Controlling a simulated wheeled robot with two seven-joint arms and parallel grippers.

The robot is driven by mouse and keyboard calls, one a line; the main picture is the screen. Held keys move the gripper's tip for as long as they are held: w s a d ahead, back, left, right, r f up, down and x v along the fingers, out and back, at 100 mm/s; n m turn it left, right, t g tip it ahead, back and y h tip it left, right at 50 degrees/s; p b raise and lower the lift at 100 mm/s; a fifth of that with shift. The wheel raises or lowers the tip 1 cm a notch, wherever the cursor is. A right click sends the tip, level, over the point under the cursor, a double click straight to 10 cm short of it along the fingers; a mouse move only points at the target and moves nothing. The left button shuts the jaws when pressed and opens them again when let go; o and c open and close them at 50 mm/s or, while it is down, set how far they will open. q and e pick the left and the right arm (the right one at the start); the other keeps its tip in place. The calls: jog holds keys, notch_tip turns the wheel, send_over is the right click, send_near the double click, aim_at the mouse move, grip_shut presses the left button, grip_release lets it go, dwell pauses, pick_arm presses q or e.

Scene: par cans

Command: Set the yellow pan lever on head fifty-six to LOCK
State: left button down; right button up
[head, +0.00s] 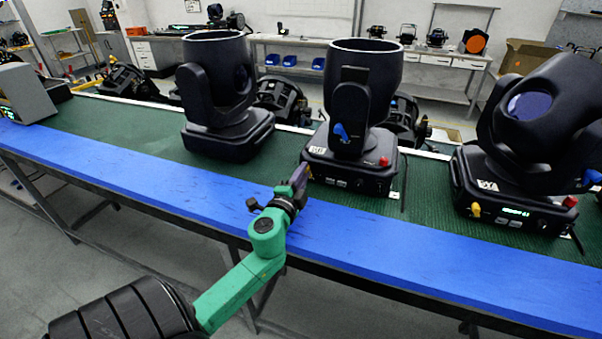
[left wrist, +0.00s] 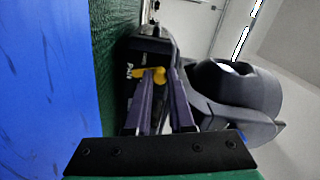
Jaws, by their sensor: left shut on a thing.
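The middle black moving head (head: 350,130) stands on the bench with its can pointing up. It has a blue lever (head: 340,131) on its yoke and a red knob (head: 384,161) at the right of its base. My left gripper (head: 299,178) is at the front left corner of that base and covers its yellow lever in the head view. In the left wrist view the yellow lever (left wrist: 150,75) lies between the fingertips of the left gripper (left wrist: 161,76), which is shut on it. The white number label (head: 318,150) is too small to read. My right gripper is not in view.
Another upright head (head: 222,100) stands to the left. A tilted head (head: 535,130) stands to the right, with its own yellow lever (head: 475,210). The blue front strip (head: 430,260) of the bench is clear. A grey box (head: 25,92) sits at the far left.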

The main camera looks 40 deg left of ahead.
pick_arm(q)
jog(key=m, duration=0.2)
jog(key=d+m, duration=0.1)
jog(key=m, duration=0.1)
jog(key=shift+w+d+m+p, duration=0.15)
jog(key=shift+w+m+p, duration=0.05)
jog(key=shift+m+p, duration=0.15)
jog(key=shift+w+d+f+m+p, duration=0.15)
jog(key=shift+d+m, duration=0.15)
jog(key=shift+m, duration=0.8)
jog(key=shift+w+d+f+m+p, duration=0.15)
jog(key=shift+d+m, duration=0.1)
jog(key=shift+m, duration=0.8)
jog(key=shift+s, duration=0.1)
jog(key=c, duration=0.8)
grip_release()
jog(key=shift+o, duration=0.2)
jog(key=shift+s, duration=0.1)
